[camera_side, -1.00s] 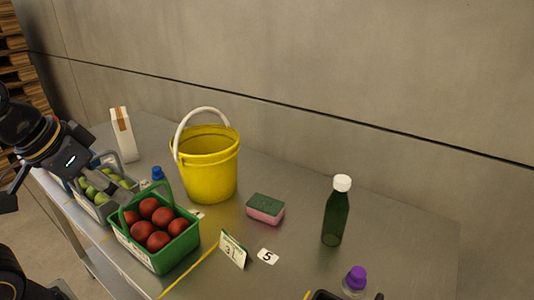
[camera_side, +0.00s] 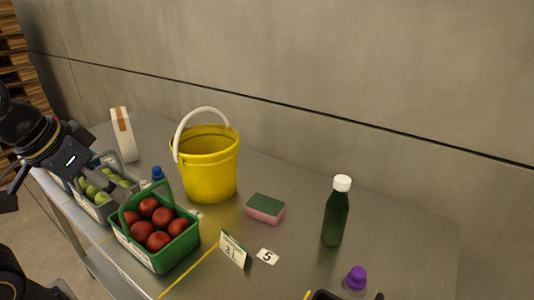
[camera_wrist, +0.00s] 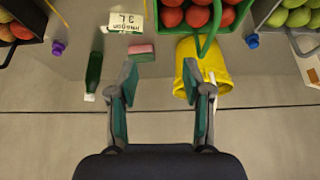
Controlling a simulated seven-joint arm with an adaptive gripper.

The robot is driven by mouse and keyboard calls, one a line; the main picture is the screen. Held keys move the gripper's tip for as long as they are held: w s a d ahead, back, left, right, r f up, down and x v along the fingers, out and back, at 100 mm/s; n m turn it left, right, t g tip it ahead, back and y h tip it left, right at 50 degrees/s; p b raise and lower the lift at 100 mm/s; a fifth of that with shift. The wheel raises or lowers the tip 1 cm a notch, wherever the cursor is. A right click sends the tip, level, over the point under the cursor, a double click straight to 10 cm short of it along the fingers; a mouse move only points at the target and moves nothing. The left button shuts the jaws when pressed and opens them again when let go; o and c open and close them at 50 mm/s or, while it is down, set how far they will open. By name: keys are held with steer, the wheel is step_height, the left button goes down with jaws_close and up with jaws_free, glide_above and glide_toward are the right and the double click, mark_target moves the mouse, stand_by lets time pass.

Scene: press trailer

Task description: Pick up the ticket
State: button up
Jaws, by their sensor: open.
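A folded white card with a green top edge, marked 3L (camera_side: 234,250), stands on the metal table right of the green basket. In the wrist view this card (camera_wrist: 123,20) is near the top edge and its print is upside down. I cannot tell which of the two is the ticket. My gripper (camera_wrist: 160,80) is open, with nothing between its fingers. In the side view, my gripper is at the far left, above the crates and well away from both cards.
A green basket of red fruit (camera_side: 158,262) stands left of the cards. A yellow bucket (camera_side: 209,177), sponge (camera_side: 265,209), dark green bottle (camera_side: 336,214) and purple-capped bottle (camera_side: 355,281) stand around them. A crate of green fruit (camera_side: 97,213) is at the left. A wall runs behind.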

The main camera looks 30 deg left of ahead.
steer(key=w+d+r+n, duration=0.1)
steer(key=w+r+n, duration=0.35)
steer(key=n, duration=0.55)
steer(key=n+g, duration=0.6)
glide_above(234, 239)
steer(key=f, duration=2.1)
steer(key=shift+s+a+f, duration=0.1)
steer(key=shift+a+f, duration=0.1)
steer(key=shift+f, duration=0.1)
steer(key=shift+d+f, duration=0.15)
steer(key=shift+f, duration=2.95)
steer(key=c, duration=0.8)
